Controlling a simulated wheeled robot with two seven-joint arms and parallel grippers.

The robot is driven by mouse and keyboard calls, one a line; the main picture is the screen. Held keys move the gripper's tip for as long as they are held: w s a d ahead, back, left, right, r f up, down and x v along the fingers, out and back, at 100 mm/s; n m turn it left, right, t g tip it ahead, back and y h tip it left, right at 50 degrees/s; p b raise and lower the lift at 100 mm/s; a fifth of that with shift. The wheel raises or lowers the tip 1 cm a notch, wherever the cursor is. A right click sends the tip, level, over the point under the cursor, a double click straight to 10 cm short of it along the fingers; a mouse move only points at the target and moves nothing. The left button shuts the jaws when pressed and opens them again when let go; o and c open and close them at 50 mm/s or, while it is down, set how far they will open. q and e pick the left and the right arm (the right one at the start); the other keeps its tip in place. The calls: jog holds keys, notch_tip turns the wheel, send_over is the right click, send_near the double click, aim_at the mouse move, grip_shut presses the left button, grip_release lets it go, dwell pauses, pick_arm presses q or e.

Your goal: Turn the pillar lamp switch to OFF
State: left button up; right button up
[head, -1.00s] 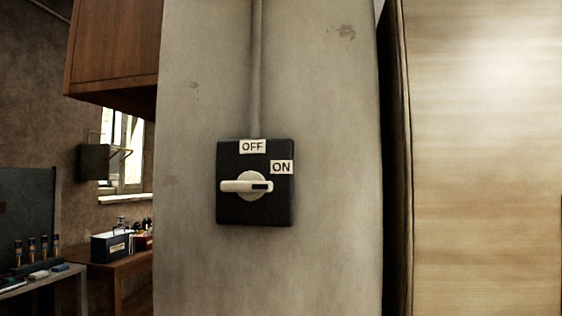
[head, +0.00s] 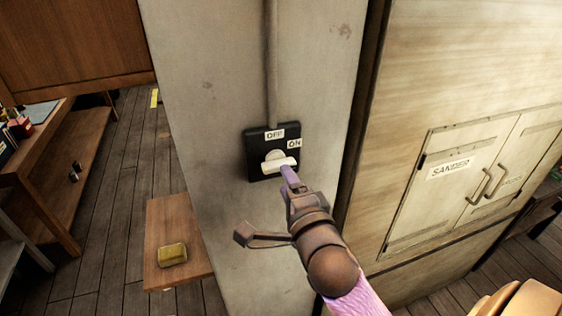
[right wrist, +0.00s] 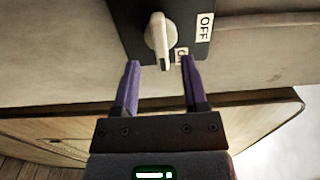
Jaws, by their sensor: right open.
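The pillar lamp switch is a black box (head: 257,157) on the grey pillar, with a white OFF label (head: 275,134) on top and an ON label (head: 294,143) at its right. Its pale handle (head: 280,163) lies roughly level, towards the ON side. My right gripper (head: 289,174) is at the lower right of the switch, partly in front of it. In the right wrist view the open purple fingers (right wrist: 160,80) are spread, with the tip of the handle (right wrist: 159,38) just ahead of the gap between them. I see no contact. My left gripper is not in view.
The grey pillar (head: 215,90) carries a conduit down to the switch. A wooden cabinet (head: 450,60) with a SANDER label stands at the right. A small wooden bench (head: 180,225) with a yellow block (head: 172,254) is at the lower left.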

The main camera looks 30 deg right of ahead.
aim_at(278, 164)
jog(key=x, duration=0.3)
jog(key=shift+w+d+p, duration=0.15)
jog(key=shift+w+p, duration=0.15)
jog(key=shift+w, duration=0.1)
grip_shut()
